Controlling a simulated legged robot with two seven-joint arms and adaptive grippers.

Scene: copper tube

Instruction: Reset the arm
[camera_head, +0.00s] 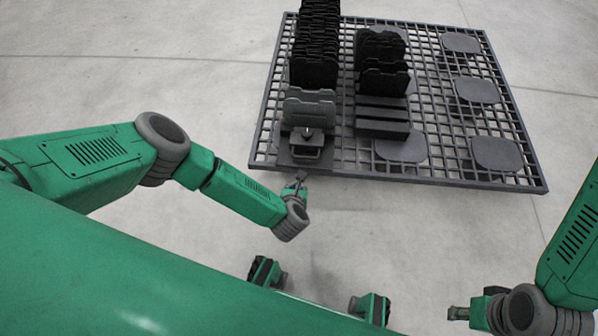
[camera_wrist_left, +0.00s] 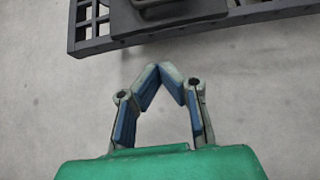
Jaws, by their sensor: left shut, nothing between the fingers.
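My left arm reaches in from the left in the head view, with its left gripper (camera_head: 301,178) just in front of the rack's near edge. In the left wrist view the left gripper (camera_wrist_left: 160,72) has its two blue-padded fingers angled inward with the tips together. Nothing is between them, and grey floor shows behind. My right gripper (camera_head: 459,313) is at the lower right of the head view, low and away from the rack. It is small and seen from the side, so its opening cannot be judged.
A dark grid rack (camera_head: 437,163) stands ahead. It carries a row of black upright plates (camera_head: 314,70), a second shorter row (camera_head: 383,62), a dark block (camera_head: 382,118) and several flat grey pads (camera_head: 477,90). A small dark fixture (camera_head: 306,152) sits at its near left edge. The floor around is clear.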

